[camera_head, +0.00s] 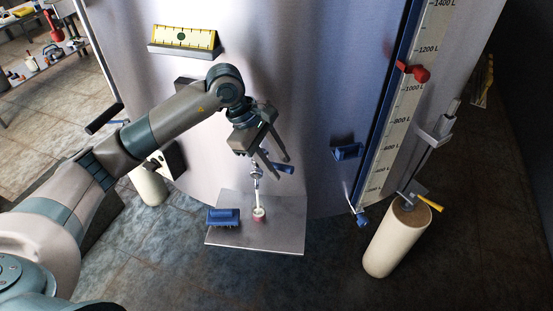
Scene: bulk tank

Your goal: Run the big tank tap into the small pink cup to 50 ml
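The small pink cup (259,218) stands upright on the metal shelf (285,230) at the foot of the tank, under the big tank tap (257,172). A thin white streak, like a running stream, reaches from the tap's spout down to the cup. The cup's mouth looks white inside; its level is too small to read. The tap's blue handle (285,169) points to the right. My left gripper (283,166) is just above and at the handle, its two fingers apart; I cannot tell whether they touch it. My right gripper is out of view.
A blue brush-like block (223,217) lies on the shelf left of the cup. The steel tank (300,100) fills the background, with a litre scale (404,100) and red marker (414,73) at right. Cream cylindrical legs (394,240) stand on the tiled floor.

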